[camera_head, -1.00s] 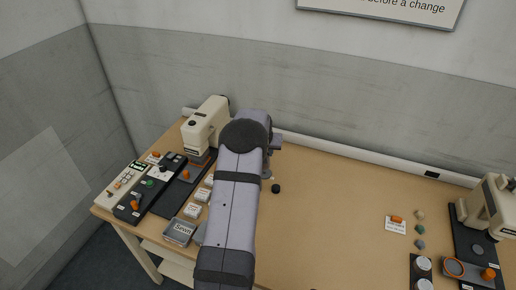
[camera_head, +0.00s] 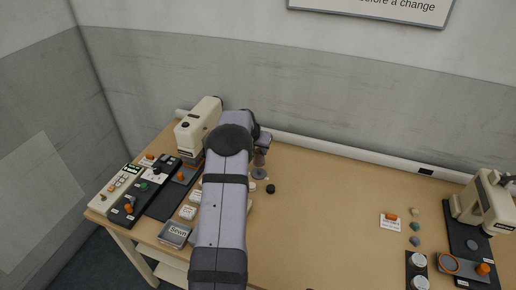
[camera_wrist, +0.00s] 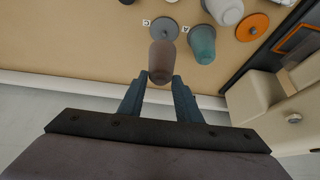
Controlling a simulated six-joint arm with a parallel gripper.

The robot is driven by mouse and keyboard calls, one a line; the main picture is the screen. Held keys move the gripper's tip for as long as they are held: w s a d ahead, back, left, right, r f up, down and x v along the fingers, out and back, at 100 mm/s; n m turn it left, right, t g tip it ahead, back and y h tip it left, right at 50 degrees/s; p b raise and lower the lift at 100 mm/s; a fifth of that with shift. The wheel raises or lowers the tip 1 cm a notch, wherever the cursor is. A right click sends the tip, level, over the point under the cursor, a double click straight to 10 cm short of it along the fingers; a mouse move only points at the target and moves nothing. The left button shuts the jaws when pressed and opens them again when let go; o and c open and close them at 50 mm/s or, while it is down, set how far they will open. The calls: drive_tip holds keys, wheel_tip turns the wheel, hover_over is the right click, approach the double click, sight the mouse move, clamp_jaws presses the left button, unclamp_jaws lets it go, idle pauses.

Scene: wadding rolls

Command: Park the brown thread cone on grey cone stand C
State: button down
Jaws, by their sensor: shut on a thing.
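The brown thread cone (camera_wrist: 163,58) is between the fingertips of my gripper (camera_wrist: 160,78), which is shut on it in the wrist view. The cone also shows just right of my arm in the head view (camera_head: 260,158). Grey cone stand C (camera_wrist: 164,28) is a round grey disc, with a "C" label (camera_wrist: 146,23) beside it. In the wrist view the cone's far end overlaps the near edge of the disc; I cannot tell whether they touch. In the head view the disc (camera_head: 259,174) lies just below the cone, and my arm hides much of the area.
A teal cone (camera_wrist: 202,44) stands close to the right of the brown cone, by an "A" label (camera_wrist: 186,30). A pale grey cone (camera_wrist: 226,10) and an orange disc (camera_wrist: 252,27) are farther right. A cream machine (camera_head: 197,128) stands left of my arm. A black knob-like object (camera_head: 270,188) lies nearby.

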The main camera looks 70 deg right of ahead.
sight(257, 157)
drive_tip(key=shift+f+b, duration=0.6)
drive_tip(key=shift+f, duration=0.9)
drive_tip(key=shift+f+b, duration=0.6)
drive_tip(key=shift+b, duration=0.05)
drive_tip(key=shift+f+b, duration=0.85)
drive_tip(key=shift+b, duration=0.5)
idle(0.5)
drive_tip(key=c, duration=0.7)
unclamp_jaws()
drive_tip(key=shift+c, duration=0.2)
drive_tip(key=shift+r, duration=0.15)
drive_tip(key=shift+r+p, duration=2.15)
drive_tip(key=shift+r, duration=1.7)
